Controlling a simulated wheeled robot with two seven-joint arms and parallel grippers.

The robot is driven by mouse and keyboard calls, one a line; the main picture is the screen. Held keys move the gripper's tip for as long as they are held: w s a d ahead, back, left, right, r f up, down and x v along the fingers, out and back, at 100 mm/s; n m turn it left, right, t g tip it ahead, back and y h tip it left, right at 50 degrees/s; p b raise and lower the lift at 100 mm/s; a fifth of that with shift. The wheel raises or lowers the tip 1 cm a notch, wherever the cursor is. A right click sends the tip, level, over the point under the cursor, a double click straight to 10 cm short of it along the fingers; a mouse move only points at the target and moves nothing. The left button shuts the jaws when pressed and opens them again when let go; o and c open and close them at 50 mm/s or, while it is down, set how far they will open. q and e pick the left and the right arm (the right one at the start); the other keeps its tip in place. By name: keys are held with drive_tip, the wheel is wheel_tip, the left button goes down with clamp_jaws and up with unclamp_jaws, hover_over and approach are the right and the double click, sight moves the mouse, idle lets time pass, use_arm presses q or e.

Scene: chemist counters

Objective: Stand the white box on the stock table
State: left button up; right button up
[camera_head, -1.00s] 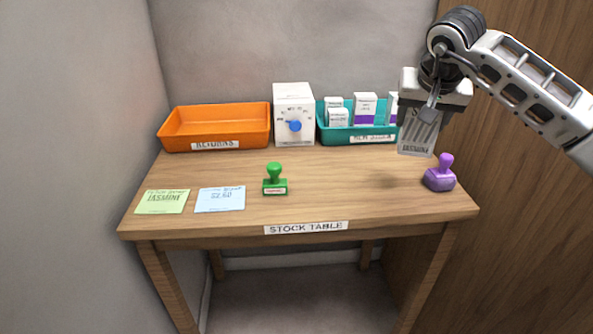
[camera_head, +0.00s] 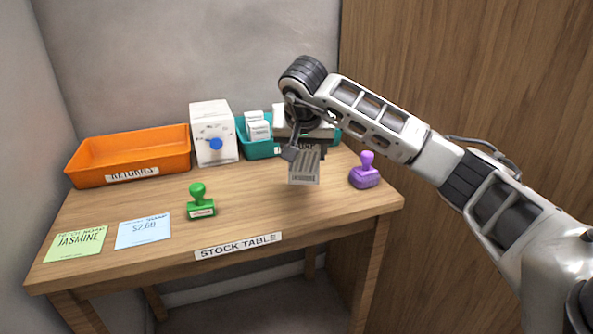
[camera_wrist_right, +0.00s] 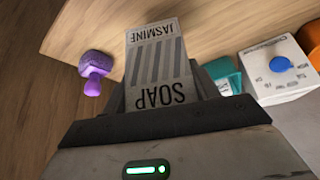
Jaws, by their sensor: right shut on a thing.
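The white box (camera_head: 303,167) has grey stripes. In the right wrist view the box (camera_wrist_right: 157,62) reads "JASMINE" and "SOAP". My right gripper (camera_head: 297,148) is shut on it, and its jaws (camera_wrist_right: 165,105) grip the near end of the box in the wrist view. The box hangs over the right part of the wooden stock table (camera_head: 255,205), in front of the teal bin. A faint shadow lies below it, and it looks clear of the top. My left gripper is not in view.
A purple stamp (camera_head: 365,172) stands right of the box, a green stamp (camera_head: 199,203) to its left. An orange returns tray (camera_head: 128,158), a white dial device (camera_head: 213,135) and a teal bin (camera_head: 257,149) of boxes line the back. Two notes lie front left.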

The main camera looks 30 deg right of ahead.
sight(297, 164)
drive_tip(key=shift+w+a+f, duration=0.2)
drive_tip(key=shift+a+f, duration=0.25)
drive_tip(key=shift+f, duration=0.1)
drive_tip(key=shift+w+a+f, duration=0.1)
drive_tip(key=shift+a+f, duration=0.1)
drive_tip(key=shift+f, duration=1.55)
drive_tip(key=o, duration=1)
drive_tip(key=shift+f, duration=0.15)
